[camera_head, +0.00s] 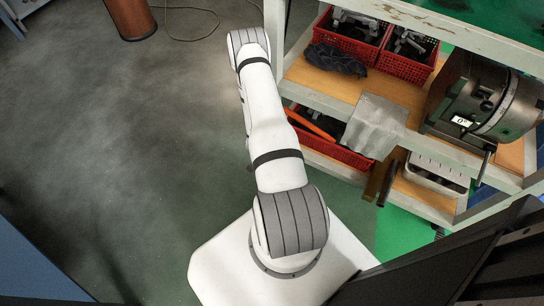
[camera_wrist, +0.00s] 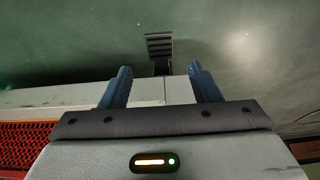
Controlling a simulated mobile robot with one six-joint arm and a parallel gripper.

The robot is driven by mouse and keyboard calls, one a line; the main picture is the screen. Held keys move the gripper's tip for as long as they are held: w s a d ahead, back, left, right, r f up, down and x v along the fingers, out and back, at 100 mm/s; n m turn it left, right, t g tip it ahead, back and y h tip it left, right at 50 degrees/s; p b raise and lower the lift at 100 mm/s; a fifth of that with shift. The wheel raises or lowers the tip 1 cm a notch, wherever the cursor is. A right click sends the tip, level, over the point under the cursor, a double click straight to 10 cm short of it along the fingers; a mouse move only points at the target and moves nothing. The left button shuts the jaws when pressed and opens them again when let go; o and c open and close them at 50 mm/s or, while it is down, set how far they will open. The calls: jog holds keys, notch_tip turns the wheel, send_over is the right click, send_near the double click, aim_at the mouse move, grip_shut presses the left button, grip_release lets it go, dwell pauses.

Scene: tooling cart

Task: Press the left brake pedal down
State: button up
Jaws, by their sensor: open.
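A small dark ribbed pedal (camera_wrist: 159,44) shows in the wrist view, just past the pale edge of the cart and over the green floor. It is the only pedal in view, and the head view does not show it. My gripper (camera_wrist: 159,72) is open and empty, with its two blue fingers spread to either side of the pedal's line. The pedal appears beyond the fingertips, near the middle of the gap. I cannot tell the exact distance or whether anything touches. In the head view my gripper is out of sight beyond my arm.
A pale cart edge (camera_wrist: 75,98) lies under the fingers, with a red crate (camera_wrist: 24,142) at left. In the head view the tooling cart (camera_head: 420,205) holds red bins (camera_head: 408,68), a dark cloth (camera_head: 335,58) and a heavy metal device (camera_head: 488,100). Floor at left is open.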

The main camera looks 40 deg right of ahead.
jog(key=b+x, duration=0.2)
jog(key=x, duration=0.4)
jog(key=shift+d+f, duration=0.1)
jog(key=shift+f, duration=0.2)
jog(key=c, duration=1)
jog(key=shift+a+f+t+h+b, duration=0.3)
jog(key=shift+f+h+b, duration=0.35)
jog(key=shift+h, duration=0.15)
jog(key=shift+s+a+f+t+h+b, duration=0.1)
jog(key=shift+f+t+h+b, duration=0.35)
jog(key=shift+h+b, duration=0.5)
jog(key=shift+f+h, duration=0.1)
jog(key=shift+h, duration=0.45)
jog(key=shift+t, duration=0.25)
